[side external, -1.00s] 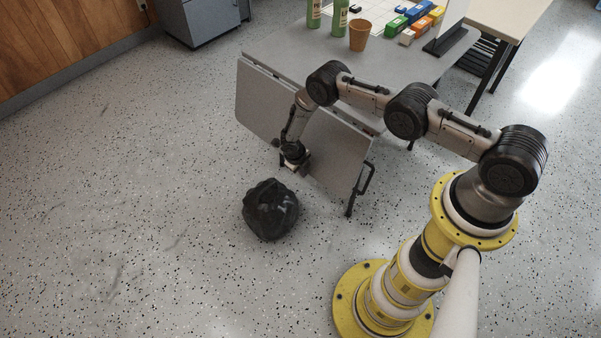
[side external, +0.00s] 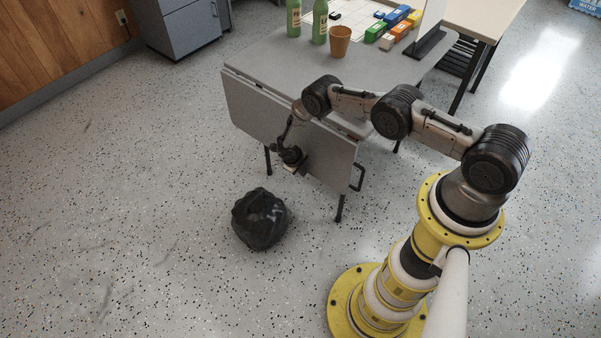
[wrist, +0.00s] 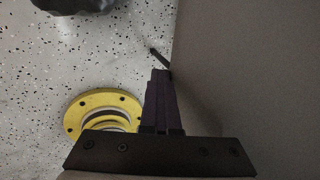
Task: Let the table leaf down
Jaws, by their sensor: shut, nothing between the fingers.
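The grey table (side external: 285,55) has its leaf (side external: 255,108) hanging down steeply from the near edge. Whether it is fully vertical is hard to tell. My gripper (side external: 297,168) is shut and empty, low down at the leaf's outer face. In the wrist view my gripper's fingertips (wrist: 160,73) are together beside the leaf's grey face (wrist: 250,70), very close to it; I cannot tell if they touch. A dark handle or bracket (side external: 358,177) sits at the right end of the leaf.
A black bag (side external: 260,219) lies on the floor in front of the leaf. Green bottles (side external: 293,18), a brown cup (side external: 339,41) and coloured boxes (side external: 388,22) stand on the tabletop. A grey cabinet (side external: 188,27) stands behind. The floor at left is clear.

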